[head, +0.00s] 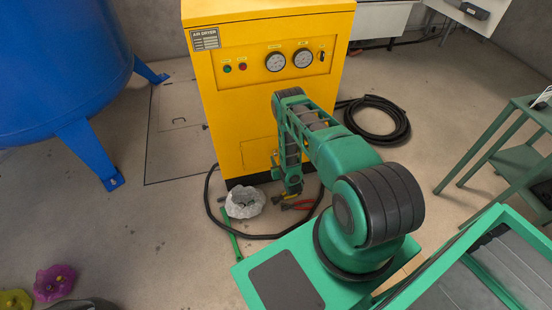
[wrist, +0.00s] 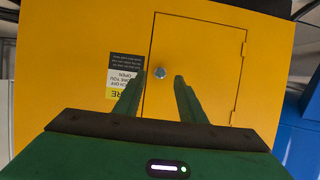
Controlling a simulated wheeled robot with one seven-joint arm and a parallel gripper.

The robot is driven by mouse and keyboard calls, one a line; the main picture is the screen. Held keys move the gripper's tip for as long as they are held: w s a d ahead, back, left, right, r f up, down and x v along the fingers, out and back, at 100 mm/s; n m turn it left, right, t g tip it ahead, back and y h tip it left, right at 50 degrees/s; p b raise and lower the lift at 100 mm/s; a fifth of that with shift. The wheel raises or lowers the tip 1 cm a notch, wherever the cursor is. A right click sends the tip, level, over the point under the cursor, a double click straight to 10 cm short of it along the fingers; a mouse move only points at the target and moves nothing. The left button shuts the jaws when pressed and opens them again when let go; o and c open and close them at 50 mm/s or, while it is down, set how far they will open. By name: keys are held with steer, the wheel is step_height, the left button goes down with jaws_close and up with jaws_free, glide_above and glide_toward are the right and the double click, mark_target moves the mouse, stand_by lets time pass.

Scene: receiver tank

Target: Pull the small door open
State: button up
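The small door (wrist: 205,60) is a yellow rectangular panel, flush with the front of the yellow air dryer cabinet in the wrist view. Dark seams outline it, and hinges show on its right edge there. A round silvery knob (wrist: 160,72) sits near its left edge. My gripper (wrist: 158,77) is open, its two green fingers pointing at the door with the knob showing between their tips. I cannot tell whether the fingertips reach around the knob or stop short of it. In the head view the small door (head: 256,152) is low on the cabinet, partly hidden by my arm.
A black and yellow label (wrist: 124,75) is beside the door. Black hose (head: 376,120) and a crumpled grey-white bag (head: 244,202) lie on the floor near the cabinet (head: 228,100). A blue tank (head: 60,70) stands left, a green table (head: 500,140) right.

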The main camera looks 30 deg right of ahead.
mark_target(276, 155)
steer(key=shift+x, duration=1.55)
jaws_close()
steer(key=shift+s+d, duration=0.1)
